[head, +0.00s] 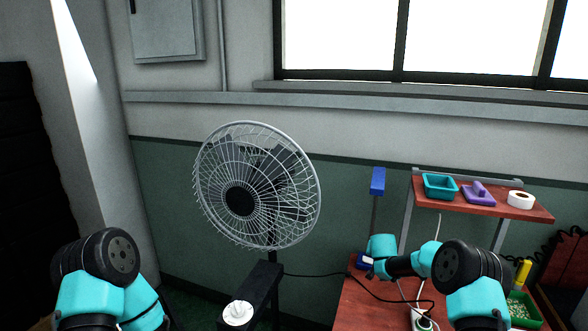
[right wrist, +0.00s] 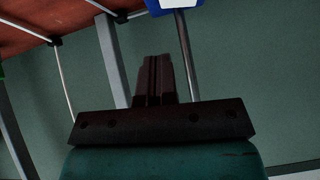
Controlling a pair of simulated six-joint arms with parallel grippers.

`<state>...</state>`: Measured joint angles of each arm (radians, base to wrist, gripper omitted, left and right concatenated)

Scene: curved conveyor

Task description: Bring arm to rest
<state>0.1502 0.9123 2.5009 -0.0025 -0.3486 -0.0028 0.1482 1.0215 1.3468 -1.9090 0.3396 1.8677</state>
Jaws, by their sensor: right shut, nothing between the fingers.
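My right arm comes in from the right in the head view and reaches over the red-brown table (head: 362,308). In the right wrist view my right gripper (right wrist: 153,62) has its two dark fingers together with nothing between them. It points toward the green wall, below a red-brown shelf. In the head view the gripper's fingers cannot be made out clearly. Of my left arm only the upper links show at the lower left of the head view. Its gripper is out of frame.
A wire-caged fan (head: 240,200) stands left of the table. The raised shelf (head: 452,205) holds a teal bin (head: 440,186), a purple item (head: 477,193) and a white tape roll (head: 521,200). A blue-topped post (head: 377,181) rises by the table. A cable and power strip lie on the table.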

